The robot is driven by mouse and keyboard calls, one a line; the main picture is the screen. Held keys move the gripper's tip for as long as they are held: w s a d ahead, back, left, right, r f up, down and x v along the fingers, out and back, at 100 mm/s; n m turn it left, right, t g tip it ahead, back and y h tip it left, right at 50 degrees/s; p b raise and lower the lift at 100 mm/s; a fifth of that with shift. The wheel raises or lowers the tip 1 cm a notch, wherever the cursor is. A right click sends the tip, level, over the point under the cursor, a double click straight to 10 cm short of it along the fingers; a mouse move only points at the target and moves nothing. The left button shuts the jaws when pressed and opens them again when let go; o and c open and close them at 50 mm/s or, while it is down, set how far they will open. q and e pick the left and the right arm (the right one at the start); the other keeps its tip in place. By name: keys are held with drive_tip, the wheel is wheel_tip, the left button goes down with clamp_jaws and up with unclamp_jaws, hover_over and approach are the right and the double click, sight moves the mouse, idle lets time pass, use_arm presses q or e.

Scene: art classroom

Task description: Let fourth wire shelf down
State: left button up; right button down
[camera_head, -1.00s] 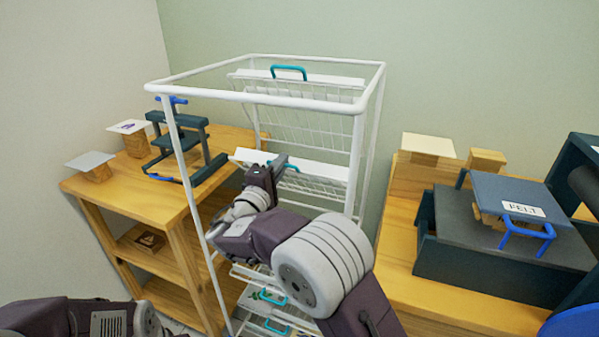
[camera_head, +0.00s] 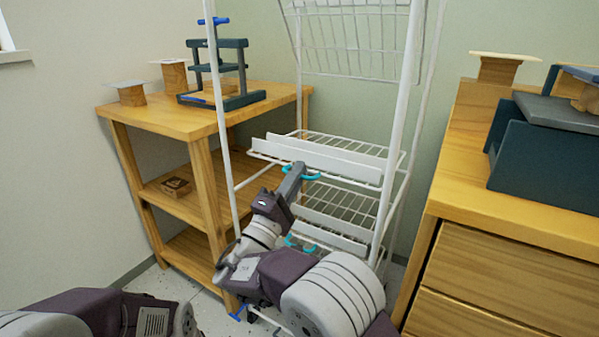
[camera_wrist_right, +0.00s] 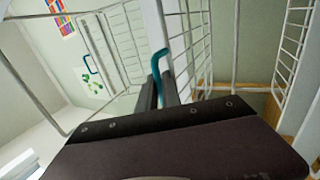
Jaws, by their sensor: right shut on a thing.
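A white wire rack (camera_head: 402,110) stands in the middle of the head view. One of its wire shelves (camera_head: 325,160) lies about level, with a white front strip and a teal handle (camera_head: 312,176). My right gripper (camera_head: 297,174) is shut on that handle at the shelf's front edge. In the right wrist view the gripper's dark fingers (camera_wrist_right: 160,92) close around the teal handle (camera_wrist_right: 157,64). Above, another wire shelf (camera_head: 350,40) is tilted steeply up. Which shelf counts as fourth I cannot tell. My left gripper is out of view; only part of that arm shows at bottom left.
Below is another level shelf (camera_head: 340,217), with a further teal handle (camera_head: 300,243) partly behind my right arm. A wooden shelf unit (camera_head: 190,118) stands close on the left, a wooden drawer cabinet (camera_head: 510,260) close on the right. Free floor is narrow.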

wheel_tip(320, 180, down, 4)
drive_tip(key=shift+a+f+b, duration=0.1)
drive_tip(key=shift+a+b, duration=0.05)
drive_tip(key=shift+b, duration=0.55)
drive_tip(key=shift+s, duration=0.1)
drive_tip(key=c, duration=1.8)
unclamp_jaws()
drive_tip(key=shift+r, duration=0.2)
drive_tip(key=shift+r, duration=0.15)
